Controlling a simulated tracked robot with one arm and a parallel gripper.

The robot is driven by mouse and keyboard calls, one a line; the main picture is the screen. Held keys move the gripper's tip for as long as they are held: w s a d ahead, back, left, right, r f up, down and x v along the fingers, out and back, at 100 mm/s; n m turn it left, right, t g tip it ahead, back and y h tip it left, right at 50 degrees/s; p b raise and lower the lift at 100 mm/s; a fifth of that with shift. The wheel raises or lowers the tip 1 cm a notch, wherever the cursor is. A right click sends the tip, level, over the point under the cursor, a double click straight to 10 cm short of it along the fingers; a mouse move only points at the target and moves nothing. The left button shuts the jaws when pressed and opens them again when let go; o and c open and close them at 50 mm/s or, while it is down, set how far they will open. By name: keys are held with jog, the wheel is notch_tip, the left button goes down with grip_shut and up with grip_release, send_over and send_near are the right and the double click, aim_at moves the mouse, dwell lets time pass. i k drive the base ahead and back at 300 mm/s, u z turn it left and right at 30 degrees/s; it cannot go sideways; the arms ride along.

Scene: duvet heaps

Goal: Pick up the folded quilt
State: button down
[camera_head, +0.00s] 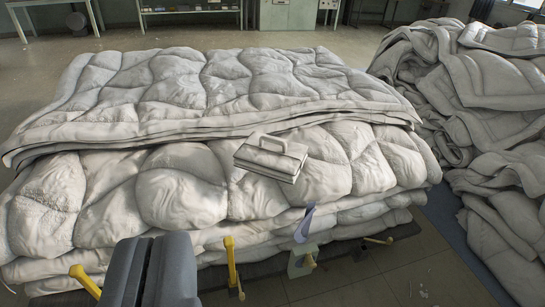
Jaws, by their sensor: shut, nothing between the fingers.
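Thick, pale quilted duvets (180,195) lie stacked in a broad, layered heap in the middle of the view. The upper quilt (200,85) is folded, with its layered edge facing me. A small, pale folded bundle with a raised handle (270,158) rests on the front part of the heap; I cannot tell whether it is a quilt or a case. My gripper (149,242) is at the bottom left, with its two dark grey jaws close together and nothing seen between them. It is in front of the heap and hides part of its lower front edge.
A second, looser heap of crumpled duvets (490,120) stands at the right. Yellow upright pieces (231,262) and a small grey block (301,261) are along the front edge. Tables (190,11) and a cabinet (288,14) stand at the back. Bare floor shows at lower right.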

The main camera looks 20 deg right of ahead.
aim_at(282, 159)
jog(key=k, duration=1.3)
jog(key=z, duration=0.45)
jog(key=i, duration=0.8)
jog(key=z, duration=0.55)
jog(key=i, duration=1.55)
jog(key=u, duration=0.8)
jog(key=i, duration=0.9)
jog(key=u, duration=0.7)
jog(key=k, duration=0.7)
jog(key=u, duration=0.2)
